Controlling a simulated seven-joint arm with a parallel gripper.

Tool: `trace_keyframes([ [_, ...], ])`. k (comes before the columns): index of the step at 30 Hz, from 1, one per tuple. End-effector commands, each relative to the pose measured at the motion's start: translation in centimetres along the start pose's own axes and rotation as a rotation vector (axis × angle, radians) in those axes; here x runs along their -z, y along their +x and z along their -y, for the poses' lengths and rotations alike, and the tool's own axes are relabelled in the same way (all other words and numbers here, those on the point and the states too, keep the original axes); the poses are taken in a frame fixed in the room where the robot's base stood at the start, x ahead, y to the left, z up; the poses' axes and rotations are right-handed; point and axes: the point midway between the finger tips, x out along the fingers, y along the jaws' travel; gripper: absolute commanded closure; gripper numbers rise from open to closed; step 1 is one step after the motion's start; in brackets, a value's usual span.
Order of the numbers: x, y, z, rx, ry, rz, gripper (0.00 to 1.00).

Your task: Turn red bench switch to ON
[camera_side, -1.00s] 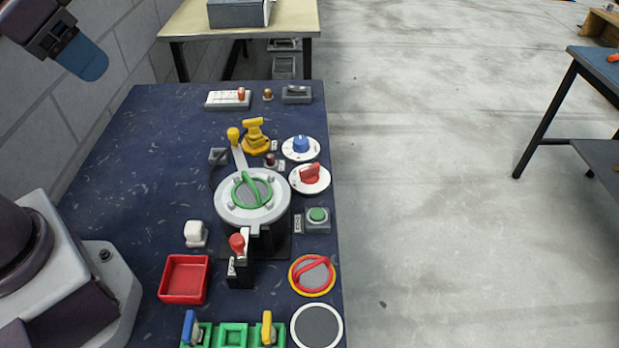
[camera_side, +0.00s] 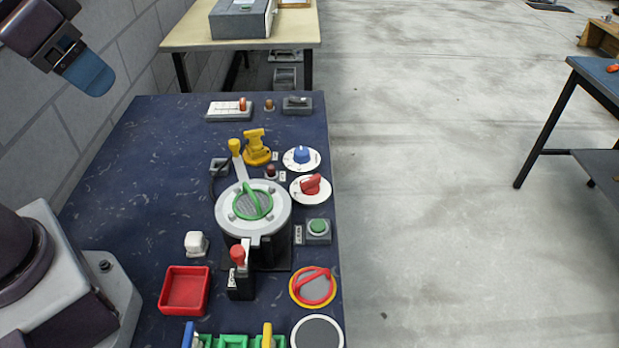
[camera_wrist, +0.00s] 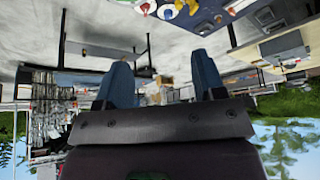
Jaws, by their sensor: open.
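Two red turning controls sit along the right edge of the blue bench (camera_side: 150,150) in the side view. One is a red knob (camera_side: 311,184) on a round white dial. The other is a red bar handle (camera_side: 313,286) on a grey disc with a red and yellow rim. Which one is the red bench switch, and any ON marking, is too small to tell. My gripper (camera_side: 90,75) is high at the upper left, far from both, touching nothing. In the wrist view my gripper (camera_wrist: 163,85) shows two blue fingers spread apart with nothing between them.
A grey round fixture with a green handle (camera_side: 250,200) stands mid-bench. A red-topped lever (camera_side: 238,255), blue knob (camera_side: 301,156), green button (camera_side: 318,227), yellow valve (camera_side: 256,146) and red tray (camera_side: 184,290) surround it. The bench's left rear is clear.

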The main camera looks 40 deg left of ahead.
Motion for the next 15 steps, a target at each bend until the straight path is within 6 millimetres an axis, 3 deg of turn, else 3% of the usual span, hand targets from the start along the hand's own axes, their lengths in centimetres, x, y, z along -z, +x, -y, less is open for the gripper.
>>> trace_keyframes([
  [5,0.0,2.4,0.1,0.000,-0.008,0.120,0.26],
  [15,6.5,9.8,0.1,-0.036,-0.194,0.382,0.26],
])
